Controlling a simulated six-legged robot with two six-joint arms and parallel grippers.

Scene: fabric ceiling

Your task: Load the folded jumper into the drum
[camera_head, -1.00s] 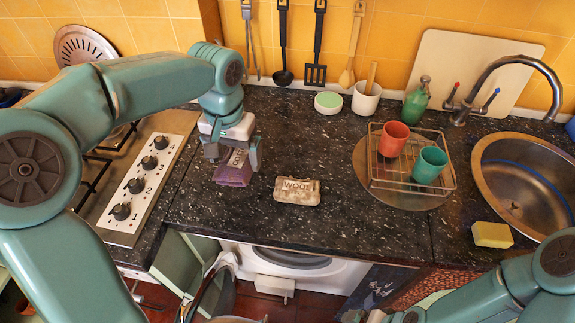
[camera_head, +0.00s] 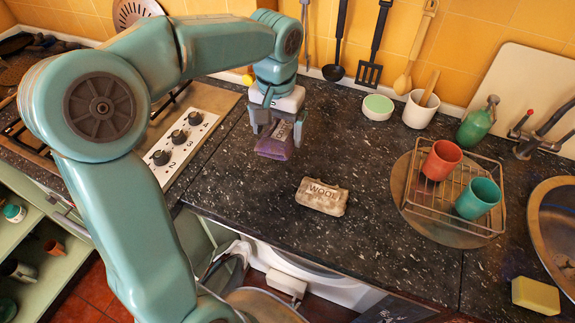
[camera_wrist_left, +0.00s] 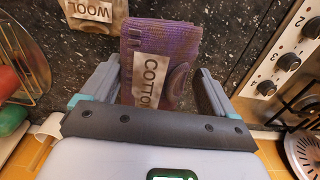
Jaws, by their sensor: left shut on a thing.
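My left gripper (camera_head: 277,122) is shut on a purple folded knit (camera_head: 272,146), low over the counter left of centre. The left wrist view shows the purple knit (camera_wrist_left: 180,45) between the fingers, with a white label reading "COTTO", its end hidden. I cannot tell whether it touches the counter. A beige folded knit (camera_head: 322,196) labelled WOOL lies on the counter to the right; its edge also shows in the left wrist view (camera_wrist_left: 95,12). The white washing machine front (camera_head: 345,290) is below the counter edge; its drum is mostly hidden. My right gripper is out of view.
The hob with knobs (camera_head: 178,138) is left of the gripper. A wire rack (camera_head: 440,212) with a red cup (camera_head: 441,160) and a teal cup (camera_head: 478,198) stands right. A yellow sponge (camera_head: 535,295) is at the lower right. The counter around the beige knit is clear.

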